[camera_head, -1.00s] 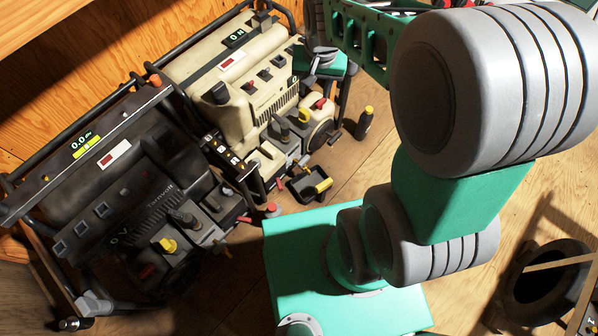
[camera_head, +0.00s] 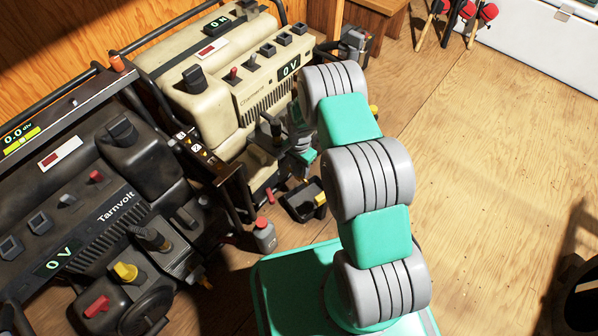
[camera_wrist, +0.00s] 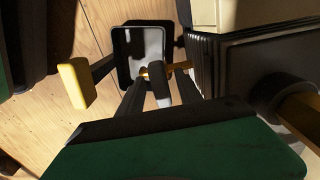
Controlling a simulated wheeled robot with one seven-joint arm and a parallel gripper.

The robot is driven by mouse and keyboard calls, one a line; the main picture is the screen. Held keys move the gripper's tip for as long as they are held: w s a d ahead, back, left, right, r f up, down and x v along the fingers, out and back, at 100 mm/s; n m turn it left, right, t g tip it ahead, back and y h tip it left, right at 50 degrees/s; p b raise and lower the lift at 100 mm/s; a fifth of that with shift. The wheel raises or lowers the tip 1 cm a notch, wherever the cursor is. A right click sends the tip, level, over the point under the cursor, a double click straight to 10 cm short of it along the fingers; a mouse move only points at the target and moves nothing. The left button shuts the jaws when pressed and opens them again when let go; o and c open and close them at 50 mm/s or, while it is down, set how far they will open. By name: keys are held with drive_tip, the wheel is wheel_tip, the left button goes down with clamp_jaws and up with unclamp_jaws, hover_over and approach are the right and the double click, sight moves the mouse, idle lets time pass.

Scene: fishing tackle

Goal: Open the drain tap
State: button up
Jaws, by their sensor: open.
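In the wrist view, a small brass tap (camera_wrist: 145,72) with a grey lever (camera_wrist: 161,92) sits in front of a dark tray. My gripper (camera_wrist: 159,82) is open, its two dark fingers on either side of the lever. I cannot tell whether they touch it. In the head view, my gripper is low at the front of the cream generator (camera_head: 205,100), and its fingers are mostly hidden. The tap cannot be made out there. The dark tray (camera_head: 296,207) with its yellow handle (camera_head: 321,199) lies on the floor below; the handle also shows in the wrist view (camera_wrist: 76,83).
A black generator (camera_head: 90,205) stands at the left, close beside the cream one. A grey bottle with a red cap (camera_head: 264,238) stands between them and my base. A brass part with a dark round knob (camera_wrist: 280,92) is at the right in the wrist view.

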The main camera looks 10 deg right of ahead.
drive_tip(key=shift+f, duration=0.35)
drive_tip(key=shift+c, duration=0.3)
clamp_jaws()
